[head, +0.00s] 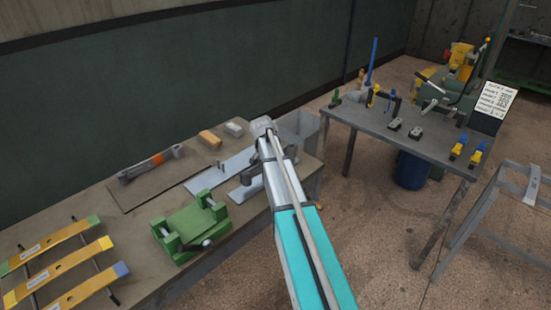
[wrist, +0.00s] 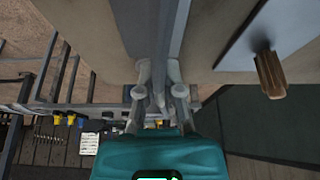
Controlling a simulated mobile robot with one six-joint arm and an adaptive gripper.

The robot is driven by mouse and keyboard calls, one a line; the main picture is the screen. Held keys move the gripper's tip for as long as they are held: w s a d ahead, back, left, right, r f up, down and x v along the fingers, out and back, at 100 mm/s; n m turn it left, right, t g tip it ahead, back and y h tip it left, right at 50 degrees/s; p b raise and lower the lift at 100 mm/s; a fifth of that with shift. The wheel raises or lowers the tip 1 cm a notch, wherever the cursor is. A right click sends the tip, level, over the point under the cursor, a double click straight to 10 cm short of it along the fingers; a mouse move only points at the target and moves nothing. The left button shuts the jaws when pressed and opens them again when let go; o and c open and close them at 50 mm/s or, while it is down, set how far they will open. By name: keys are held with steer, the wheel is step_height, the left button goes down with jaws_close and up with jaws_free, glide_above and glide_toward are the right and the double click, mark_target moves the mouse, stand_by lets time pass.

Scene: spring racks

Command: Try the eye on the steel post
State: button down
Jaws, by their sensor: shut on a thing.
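My gripper (wrist: 160,95) is shut on a narrow grey bar (wrist: 176,45) in the wrist view. The bar runs away between the fingers towards the top edge; I cannot make out an eye on it. In the head view my arm hides most of the gripper. A flat steel plate (head: 208,182) lies on the left bench, with short grey posts (head: 220,166) standing on it, left of my arm. In the wrist view a plate (wrist: 233,49) carries a brownish upright piece (wrist: 270,75), apart from the bar and to its right.
On the left bench (head: 150,285) are a green vise (head: 190,222), several yellow leaf springs (head: 62,250), an orange-handled tool (head: 150,165) and small blocks (head: 210,138). A grey bin (head: 300,128) stands behind my arm. A second bench (head: 390,128) holds tools and clamps. Floor shows between the benches.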

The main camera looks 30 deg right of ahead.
steer(key=shift+f+b, duration=1.35)
steer(key=shift+f, duration=0.05)
stand_by(0.4)
steer(key=c, duration=0.7)
jaws_free()
steer(key=shift+r, duration=0.2)
step_height(320, 180, up, 13)
steer(key=p, duration=1.3)
steer(key=shift+f, duration=0.1)
stand_by(0.4)
steer(key=s+a+f+n+g+y, duration=0.1)
steer(key=s+a+n+y, duration=0.3)
steer(key=s+a+n, duration=0.9)
steer(key=s+a, duration=1)
steer(key=s, duration=0.2)
steer(key=shift+s+a+f+g, duration=0.25)
steer(key=shift+s+a+g, duration=0.1)
steer(key=shift+s+g, duration=0.05)
